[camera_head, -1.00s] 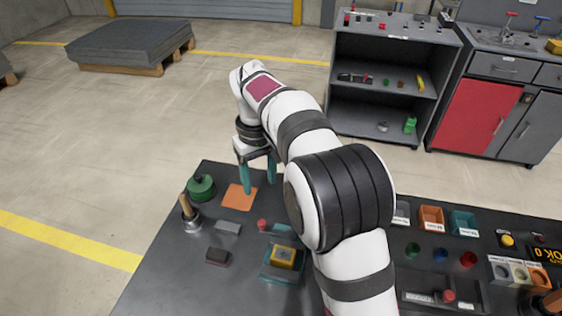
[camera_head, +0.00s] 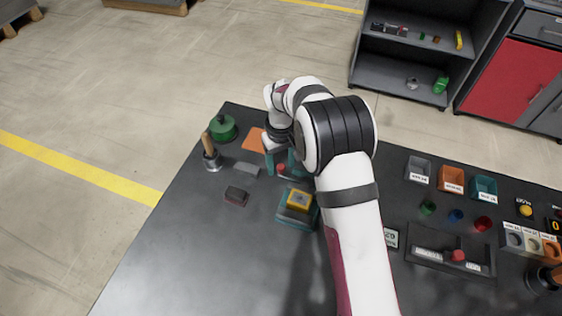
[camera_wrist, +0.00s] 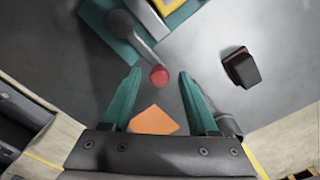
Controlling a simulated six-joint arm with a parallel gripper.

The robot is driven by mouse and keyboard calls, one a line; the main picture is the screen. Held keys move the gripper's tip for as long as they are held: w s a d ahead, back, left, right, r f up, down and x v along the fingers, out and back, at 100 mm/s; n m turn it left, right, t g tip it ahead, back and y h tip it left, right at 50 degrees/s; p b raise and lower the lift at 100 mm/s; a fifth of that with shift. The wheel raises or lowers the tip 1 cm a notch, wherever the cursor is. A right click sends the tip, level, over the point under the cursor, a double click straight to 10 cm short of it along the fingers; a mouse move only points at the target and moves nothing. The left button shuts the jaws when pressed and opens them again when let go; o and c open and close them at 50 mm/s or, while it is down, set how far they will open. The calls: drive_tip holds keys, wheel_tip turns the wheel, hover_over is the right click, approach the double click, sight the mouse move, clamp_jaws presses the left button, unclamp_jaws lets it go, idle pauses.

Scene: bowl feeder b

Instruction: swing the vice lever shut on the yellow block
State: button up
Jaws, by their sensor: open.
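The vice (camera_head: 297,217) stands on the dark table, with the yellow block (camera_head: 299,200) resting in it. Its lever (camera_wrist: 136,36) is a grey arm with a red knob (camera_wrist: 159,75) at its end; the knob also shows in the head view (camera_head: 281,168). My gripper (camera_wrist: 154,72) is open, its two teal fingers on either side of the red knob, seen from above. The knob lies between the fingertips, and a gap to each finger shows. I cannot tell how far the fingertips are above or beside the knob in height.
An orange mat (camera_head: 255,140), a green spool-like object (camera_head: 223,128), a wooden-handled tool in a holder (camera_head: 210,155), a grey bar (camera_head: 246,169) and a dark block (camera_head: 236,196) lie left of the vice. Small bins (camera_head: 451,179) stand right. The front table area is clear.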

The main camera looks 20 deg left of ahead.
clamp_jaws()
drive_tip(key=shift+w, duration=0.1)
drive_tip(key=w+m, duration=0.2)
drive_tip(key=m, duration=0.1)
drive_tip(key=shift+w+d+m, duration=0.1)
drive_tip(key=shift+d+m, duration=0.05)
drive_tip(key=shift+m, duration=0.15)
drive_tip(key=w+m, duration=0.1)
drive_tip(key=m, duration=0.1)
drive_tip(key=w+d+m, duration=0.1)
drive_tip(key=shift+w+d+m, duration=0.1)
drive_tip(key=shift+m, duration=0.3)
drive_tip(key=m, duration=0.1)
drive_tip(key=w+d+m, duration=0.1)
drive_tip(key=m, duration=0.1)
drive_tip(key=shift+w+d, duration=0.3)
drive_tip(key=shift+w+d+m, duration=0.25)
drive_tip(key=shift+d+m, duration=0.35)
drive_tip(key=shift+m, duration=0.45)
drive_tip(key=shift+w+d+m, duration=0.25)
drive_tip(key=shift+d+m, duration=0.3)
drive_tip(key=shift+m, duration=0.5)
drive_tip(key=shift+d, duration=0.1)
unclamp_jaws()
